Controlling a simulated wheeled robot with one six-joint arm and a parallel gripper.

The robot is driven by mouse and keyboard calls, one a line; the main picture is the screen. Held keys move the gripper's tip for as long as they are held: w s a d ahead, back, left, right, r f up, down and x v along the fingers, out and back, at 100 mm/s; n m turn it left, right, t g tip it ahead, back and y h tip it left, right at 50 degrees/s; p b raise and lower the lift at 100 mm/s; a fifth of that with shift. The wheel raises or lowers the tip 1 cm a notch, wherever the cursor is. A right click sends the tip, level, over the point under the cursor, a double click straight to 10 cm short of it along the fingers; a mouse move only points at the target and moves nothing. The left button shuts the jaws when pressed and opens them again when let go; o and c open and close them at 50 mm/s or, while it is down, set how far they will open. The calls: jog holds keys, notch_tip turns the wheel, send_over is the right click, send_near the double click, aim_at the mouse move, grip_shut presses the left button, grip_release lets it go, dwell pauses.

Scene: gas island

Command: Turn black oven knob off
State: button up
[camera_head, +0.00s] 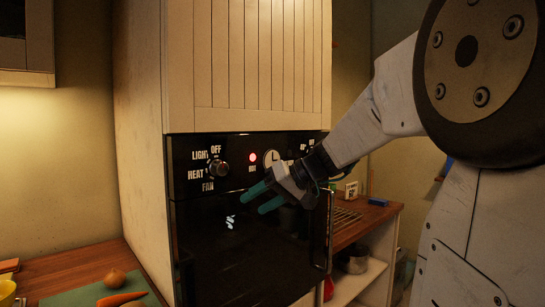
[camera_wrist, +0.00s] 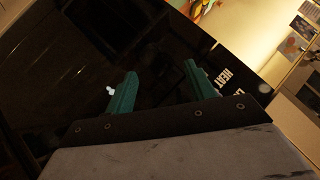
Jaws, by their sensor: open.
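The black oven (camera_head: 245,240) is built into a tall cream cabinet. Its left knob (camera_head: 218,170) is round with a light rim, among the labels OFF, LIGHT, HEAT and FAN; its exact pointer setting is too small to tell. A red light (camera_head: 253,157) glows right of the knob. My gripper (camera_head: 257,197) is in front of the oven, below and right of the knob, apart from it. Its two green fingers are spread with nothing between them. In the wrist view the open gripper (camera_wrist: 157,82) faces the dark oven front, with the HEAT label at the right.
A vertical door handle (camera_head: 329,230) runs along the oven's right side. A wooden counter at lower left holds a green board (camera_head: 85,295) with an onion (camera_head: 114,278) and carrot (camera_head: 122,299). A shelf unit with a rack (camera_head: 345,218) stands at right.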

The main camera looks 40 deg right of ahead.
jog(key=w+d+r+m+t+h, duration=0.1)
jog(key=d+r+t+h, duration=0.15)
jog(key=d, duration=0.85)
jog(key=w+d+r+m+t+h, duration=0.15)
jog(key=d+t, duration=0.25)
jog(key=d, duration=0.7)
jog(key=w+d+r+m+t+h, duration=0.1)
jog(key=d+r+t+h, duration=0.15)
jog(key=d, duration=0.85)
jog(key=w, duration=0.6)
jog(key=shift+w+a+r+y, duration=0.25)
jog(key=shift+w+r+y, duration=0.1)
jog(key=shift+r, duration=0.05)
jog(key=shift+n, duration=0.25)
jog(key=c, duration=1)
